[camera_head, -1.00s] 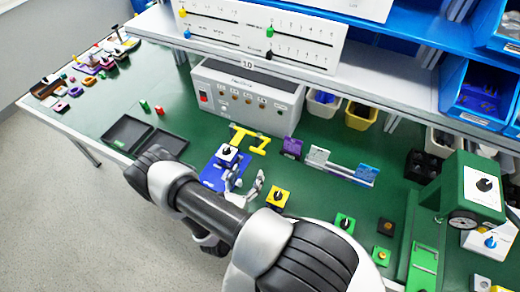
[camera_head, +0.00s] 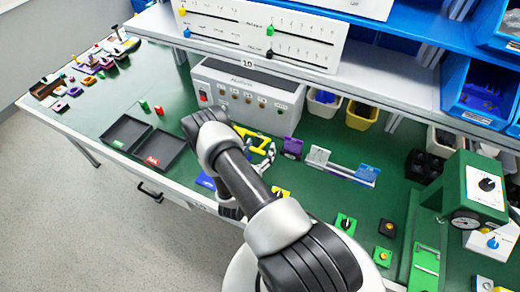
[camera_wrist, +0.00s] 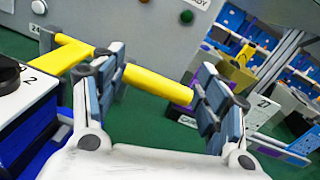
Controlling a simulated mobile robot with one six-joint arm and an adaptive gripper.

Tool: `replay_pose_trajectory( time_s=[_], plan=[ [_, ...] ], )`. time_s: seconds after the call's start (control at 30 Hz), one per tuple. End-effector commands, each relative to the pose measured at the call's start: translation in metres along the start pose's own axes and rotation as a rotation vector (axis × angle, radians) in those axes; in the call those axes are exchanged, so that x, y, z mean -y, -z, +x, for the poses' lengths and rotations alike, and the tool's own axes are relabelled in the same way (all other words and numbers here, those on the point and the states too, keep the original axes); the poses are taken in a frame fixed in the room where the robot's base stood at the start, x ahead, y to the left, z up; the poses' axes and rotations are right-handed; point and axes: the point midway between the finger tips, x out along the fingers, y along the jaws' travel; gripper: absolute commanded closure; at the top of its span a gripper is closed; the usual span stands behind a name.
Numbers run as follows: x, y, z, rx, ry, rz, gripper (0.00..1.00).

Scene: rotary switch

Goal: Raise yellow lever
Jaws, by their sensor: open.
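The yellow lever (camera_head: 246,140) stands on the green bench in front of the white control box, partly hidden by my arm and gripper in the head view. In the wrist view, the yellow lever (camera_wrist: 158,83) runs across the picture as a thick bar, its left part rising to a bend. My gripper (camera_wrist: 160,98) is open, one finger on each side, with the bar passing across the gap between them. I cannot tell whether a finger touches it. In the head view, my gripper (camera_head: 264,158) is at the lever's right end.
A blue-based rotary switch (camera_wrist: 22,88) is close at left in the wrist view. A purple block (camera_head: 292,147) and a slider with a blue end (camera_head: 366,173) stand to the right. The white control box (camera_head: 246,95) stands behind. Black trays (camera_head: 160,150) lie at left.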

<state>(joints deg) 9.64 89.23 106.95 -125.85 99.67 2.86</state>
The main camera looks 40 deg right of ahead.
Motion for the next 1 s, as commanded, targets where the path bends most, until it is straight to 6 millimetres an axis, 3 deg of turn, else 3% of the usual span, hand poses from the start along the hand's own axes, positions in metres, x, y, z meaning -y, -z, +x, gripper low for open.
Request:
replay_pose_trajectory(
  time_s=[1.0],
  plan=[
    [0.0031,0.001,-0.0004,-0.002,0.008,-0.002,0.96]
  ],
)
